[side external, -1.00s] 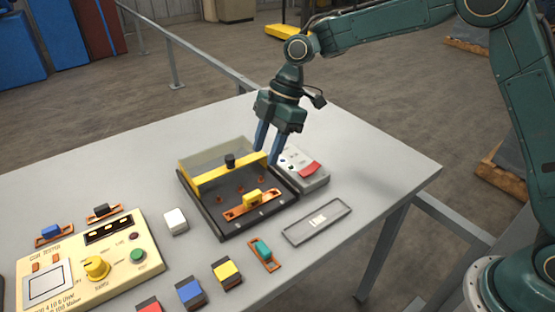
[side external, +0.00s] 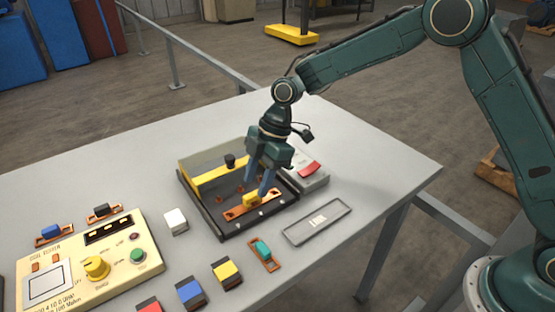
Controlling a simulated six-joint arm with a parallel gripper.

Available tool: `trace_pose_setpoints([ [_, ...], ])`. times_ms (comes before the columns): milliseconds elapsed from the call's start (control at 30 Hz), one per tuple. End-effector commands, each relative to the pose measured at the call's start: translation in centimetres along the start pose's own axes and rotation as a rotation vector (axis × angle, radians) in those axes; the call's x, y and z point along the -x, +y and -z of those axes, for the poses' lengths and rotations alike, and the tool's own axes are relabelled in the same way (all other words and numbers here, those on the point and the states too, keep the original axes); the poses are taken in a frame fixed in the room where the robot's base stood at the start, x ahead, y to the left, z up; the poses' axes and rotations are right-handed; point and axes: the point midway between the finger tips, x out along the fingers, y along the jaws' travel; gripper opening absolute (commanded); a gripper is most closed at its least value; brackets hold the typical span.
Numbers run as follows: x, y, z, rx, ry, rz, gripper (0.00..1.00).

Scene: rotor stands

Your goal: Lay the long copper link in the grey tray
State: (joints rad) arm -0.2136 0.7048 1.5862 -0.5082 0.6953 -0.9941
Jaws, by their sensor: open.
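The long copper link (side external: 235,212), a flat copper strip with a yellow block on it, lies at the near side of a black-framed box (side external: 213,229). My gripper (side external: 257,183) points down over this box with its blue fingers apart. The fingertips are close above or beside the yellow block; I cannot tell whether they touch it. The grey tray (side external: 333,217), shallow and rectangular with a pale label inside, lies flat on the table right of the box. It holds no link.
A clear panel with a yellow bar (side external: 208,176) stands at the box's back. A shorter copper link with a teal block (side external: 263,250) lies near the tray. A grey unit with a red switch (side external: 309,169) stands behind it. A cream tester (side external: 90,262) and coloured blocks occupy the front left.

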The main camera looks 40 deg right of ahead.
Motion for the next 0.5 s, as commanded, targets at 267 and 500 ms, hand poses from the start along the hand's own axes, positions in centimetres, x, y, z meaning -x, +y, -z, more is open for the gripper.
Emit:
trace_pose_setpoints([
  [267, -2.9, -0.1, 0.0, 0.001, -0.001, 0.002, 0.42],
  [500, -3.2, -0.1, 0.0, 0.001, 0.000, 0.000, 0.42],
])
